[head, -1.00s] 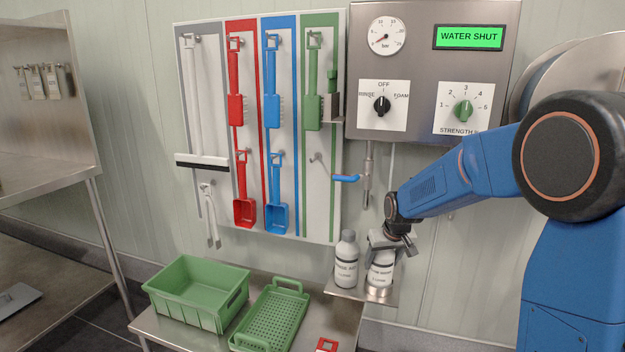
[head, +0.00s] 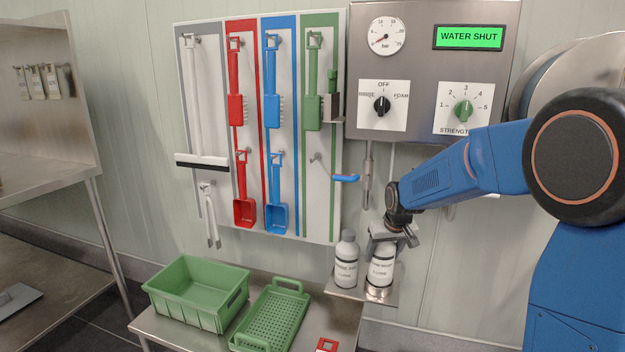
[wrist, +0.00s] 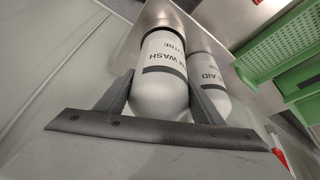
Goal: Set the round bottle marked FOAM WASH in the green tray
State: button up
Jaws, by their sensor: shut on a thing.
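The white round bottle (head: 381,269) is between the fingers of my gripper (head: 384,245), over a round metal holder (head: 378,292) on a small steel shelf. In the wrist view its label reads "M WASH" (wrist: 162,55), the start turned out of sight. My gripper is shut on the bottle, with a dark finger on each side (wrist: 160,85). The bottle looks upright; whether its base is fully clear of the holder, I cannot tell. The green tray (head: 287,288), low and perforated with end handles, lies on the steel table to the left.
A second white bottle with a grey cap (head: 346,262) stands close on the left. A deeper green crate (head: 190,302) sits left of the tray. A red item (head: 327,345) lies at the table's front edge. Tools hang on the wall board (head: 318,190) behind.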

jog(key=shift+r, duration=0.15)
jog(key=shift+r, duration=1.25)
